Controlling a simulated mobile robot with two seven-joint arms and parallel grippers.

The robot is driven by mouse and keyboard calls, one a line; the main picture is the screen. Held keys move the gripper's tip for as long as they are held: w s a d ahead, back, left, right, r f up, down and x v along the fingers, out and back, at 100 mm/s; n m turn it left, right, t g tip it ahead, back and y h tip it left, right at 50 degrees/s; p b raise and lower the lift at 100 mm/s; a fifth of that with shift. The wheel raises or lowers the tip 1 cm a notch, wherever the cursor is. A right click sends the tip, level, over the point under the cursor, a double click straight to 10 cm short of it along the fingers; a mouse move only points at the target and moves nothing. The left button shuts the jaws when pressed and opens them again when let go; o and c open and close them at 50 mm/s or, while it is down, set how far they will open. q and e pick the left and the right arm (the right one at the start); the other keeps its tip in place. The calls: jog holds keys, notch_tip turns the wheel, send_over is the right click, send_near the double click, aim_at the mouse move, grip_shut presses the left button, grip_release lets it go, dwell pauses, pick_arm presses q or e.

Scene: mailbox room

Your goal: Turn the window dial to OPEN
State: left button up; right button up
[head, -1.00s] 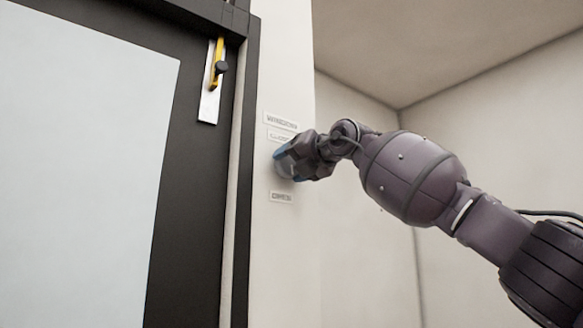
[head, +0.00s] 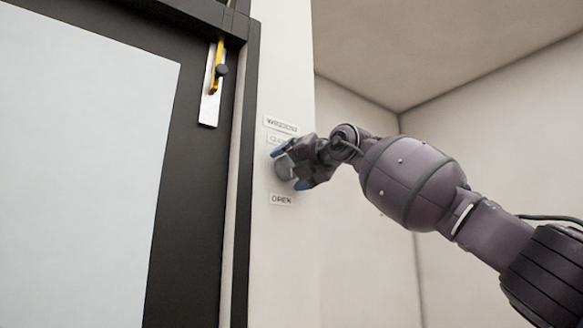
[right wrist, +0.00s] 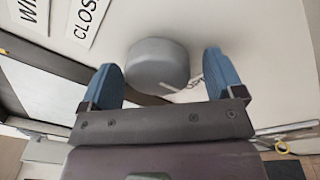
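The window dial is a grey round knob (head: 284,168) on the white wall, between a CLOSED label (head: 278,139) above and an OPEN label (head: 282,199) below. My right gripper (head: 290,167) is at the dial, with its two blue fingertips apart, one above and one below it. In the right wrist view the dial (right wrist: 158,63) lies between the spread fingers (right wrist: 165,80), with gaps on both sides. Any pointer mark on the dial cannot be made out. My left gripper is not in view.
A WINDOW label (head: 281,124) is above the CLOSED label. Left of the dial is a dark-framed window or door panel (head: 75,170) with a yellow-handled latch (head: 216,66). The wall below the OPEN label is clear.

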jog(key=shift+r, duration=0.1)
jog(key=shift+s, duration=0.1)
jog(key=b+v, duration=0.2)
jog(key=v, duration=0.8)
jog(key=shift+s+d, duration=0.25)
jog(key=shift+s, duration=0.05)
dwell(0.4)
